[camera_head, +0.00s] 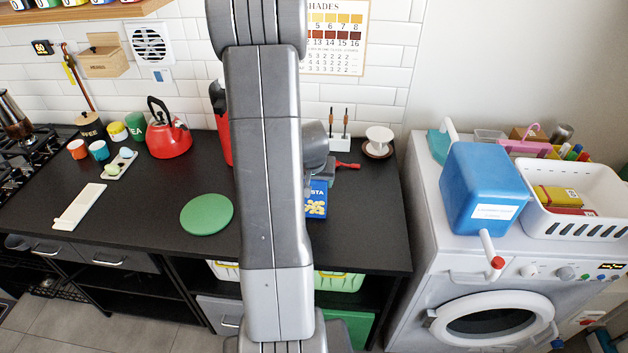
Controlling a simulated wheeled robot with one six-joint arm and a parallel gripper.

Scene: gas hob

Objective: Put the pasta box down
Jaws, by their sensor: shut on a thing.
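The blue pasta box (317,202) shows just right of my arm, over the right part of the black counter (370,225). Its left side is hidden behind my arm. My gripper (309,182) is at the top of the box, mostly hidden by the arm, and is shut on it. The box looks about upright. I cannot tell whether its base touches the counter.
A red-handled tool (347,165) and a white cup on a brown saucer (379,142) are behind the box. A green round mat (207,214) lies left of my arm. A red kettle (168,135) stands farther left. The counter right of the box is clear.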

